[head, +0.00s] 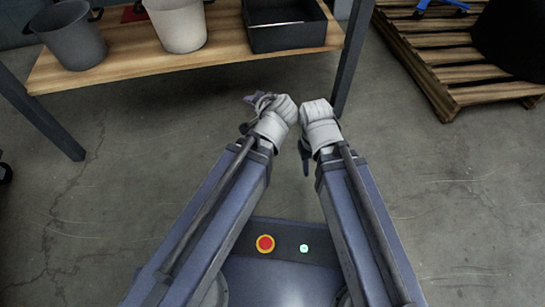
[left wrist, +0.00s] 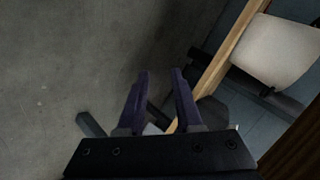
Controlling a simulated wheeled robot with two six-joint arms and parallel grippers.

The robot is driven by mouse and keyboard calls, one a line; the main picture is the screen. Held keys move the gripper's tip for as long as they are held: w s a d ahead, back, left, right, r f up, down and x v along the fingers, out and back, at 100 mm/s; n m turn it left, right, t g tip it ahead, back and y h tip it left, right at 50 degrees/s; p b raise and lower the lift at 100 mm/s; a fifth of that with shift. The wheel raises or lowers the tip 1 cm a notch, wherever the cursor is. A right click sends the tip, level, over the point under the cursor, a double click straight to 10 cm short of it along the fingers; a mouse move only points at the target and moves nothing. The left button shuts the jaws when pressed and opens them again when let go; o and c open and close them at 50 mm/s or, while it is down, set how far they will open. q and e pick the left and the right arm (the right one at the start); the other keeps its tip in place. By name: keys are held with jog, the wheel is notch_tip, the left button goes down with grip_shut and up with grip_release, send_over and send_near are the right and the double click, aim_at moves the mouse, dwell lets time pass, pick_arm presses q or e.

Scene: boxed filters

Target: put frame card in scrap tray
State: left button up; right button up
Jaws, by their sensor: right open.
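No frame card can be made out in either view. A black open tray (head: 287,38) stands on the wooden bench at the top; I cannot tell whether it is the scrap tray. My left gripper (head: 252,98) is in front of the bench, below the tray and apart from it. In the left wrist view its two purple fingers (left wrist: 160,82) are spread with nothing between them. My right gripper (head: 305,165) is beside it, pointing down over bare floor, open, mostly hidden by its wrist.
A grey bucket (head: 72,40) and a whitish bucket (head: 180,24) stand on the wooden bench (head: 125,65) left of the tray. Dark bench legs (head: 45,122) reach the floor. A wooden pallet (head: 445,70) with a black container (head: 512,35) lies at right. The concrete floor (head: 460,190) is clear.

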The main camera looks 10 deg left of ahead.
pick_arm(q)
jog(key=s+d+f+n+g+h, duration=0.1)
jog(key=s+d+f+g+h, duration=0.1)
jog(key=s+d+f+g, duration=0.2)
jog(key=s+d+f+n+g+h, duration=0.1)
jog(key=s+d+f+g+h, duration=0.1)
jog(key=s, duration=0.8)
notch_tip(320, 180, down, 2)
jog(key=d+g, duration=0.1)
jog(key=g, duration=0.1)
jog(key=shift+s+d+f+g+h, duration=0.15)
jog(key=shift+s+d+g+h, duration=0.1)
jog(key=shift+d+g+h, duration=0.15)
